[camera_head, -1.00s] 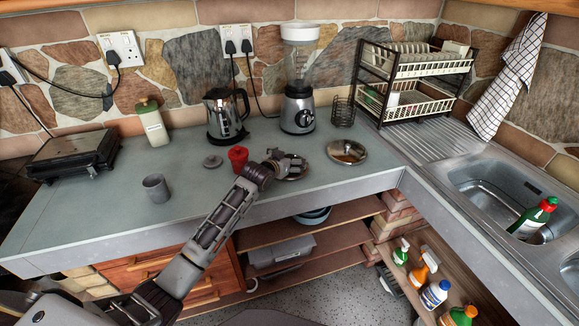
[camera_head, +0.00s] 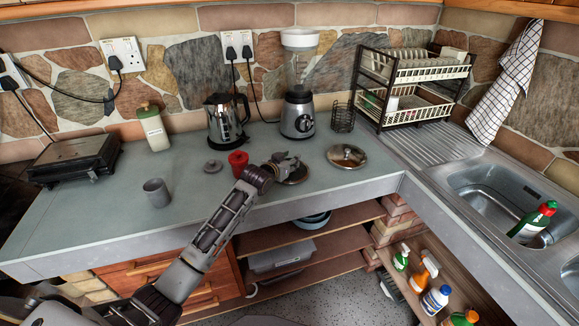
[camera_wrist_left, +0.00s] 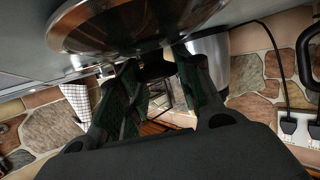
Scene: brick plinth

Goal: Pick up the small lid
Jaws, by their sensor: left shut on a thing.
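The small lid (camera_head: 297,180) is a shiny metal disc on the counter near its front edge, partly hidden by my left gripper. My left gripper (camera_head: 288,163) is at the lid's top, shut on its dark knob. In the left wrist view, the metal lid (camera_wrist_left: 135,22) fills the top, and the gripper's fingers (camera_wrist_left: 157,78) close around the knob below it. I cannot tell any gap between lid and counter. A larger metal lid (camera_head: 347,156) lies to the right, apart from the gripper. My right gripper is not in view.
A red pot (camera_head: 238,161), a grey disc (camera_head: 213,166) and a grey cup (camera_head: 157,193) stand to the left. A kettle (camera_head: 225,118), blender (camera_head: 298,115) and wire holder (camera_head: 342,117) stand behind. A dish rack (camera_head: 415,75) and sink (camera_head: 500,205) are right.

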